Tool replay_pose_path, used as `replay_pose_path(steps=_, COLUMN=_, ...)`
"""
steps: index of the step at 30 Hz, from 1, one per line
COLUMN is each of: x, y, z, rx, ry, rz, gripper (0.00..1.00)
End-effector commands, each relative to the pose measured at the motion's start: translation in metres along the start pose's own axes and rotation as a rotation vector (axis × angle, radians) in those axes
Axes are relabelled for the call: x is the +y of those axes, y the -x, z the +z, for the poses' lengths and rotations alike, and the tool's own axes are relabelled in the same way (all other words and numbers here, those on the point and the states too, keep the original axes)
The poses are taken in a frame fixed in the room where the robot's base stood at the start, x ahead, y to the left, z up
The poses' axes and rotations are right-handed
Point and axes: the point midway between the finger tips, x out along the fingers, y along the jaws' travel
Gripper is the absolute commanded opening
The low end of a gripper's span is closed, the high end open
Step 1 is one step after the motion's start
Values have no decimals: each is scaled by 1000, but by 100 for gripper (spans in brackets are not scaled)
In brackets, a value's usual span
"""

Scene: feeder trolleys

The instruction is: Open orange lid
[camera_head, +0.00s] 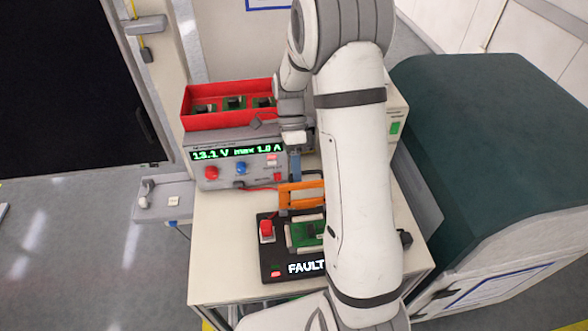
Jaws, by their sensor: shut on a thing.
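The orange lid (298,193) is an orange frame at the back of a black test fixture (267,256) on the trolley top. It stands raised behind a green circuit board (305,236) seated in the fixture, whose display reads "FAULT". My gripper (295,172) points down at the lid's upper edge and is shut on it. The fingertips are small in this view, and my arm hides the lid's right part and the fixture's right side.
A power supply (213,172) with a lit green readout stands behind the fixture. A red bin (215,121) holding boards sits on it. A dark green-topped cabinet (480,140) stands at the right. The trolley's front left top (222,270) is clear.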

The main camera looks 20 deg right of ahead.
Motion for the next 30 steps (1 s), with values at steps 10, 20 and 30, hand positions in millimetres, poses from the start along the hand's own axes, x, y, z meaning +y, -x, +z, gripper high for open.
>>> replay_pose_path(steps=10, x=-1, y=-4, z=1, rx=4, ry=2, rz=4, gripper=21)
replay_pose_path(steps=20, x=0, y=-2, z=2, rx=4, ry=4, rz=1, gripper=32)
replay_pose_path(steps=30, x=-2, y=34, z=2, rx=4, ry=4, rz=-4, gripper=32)
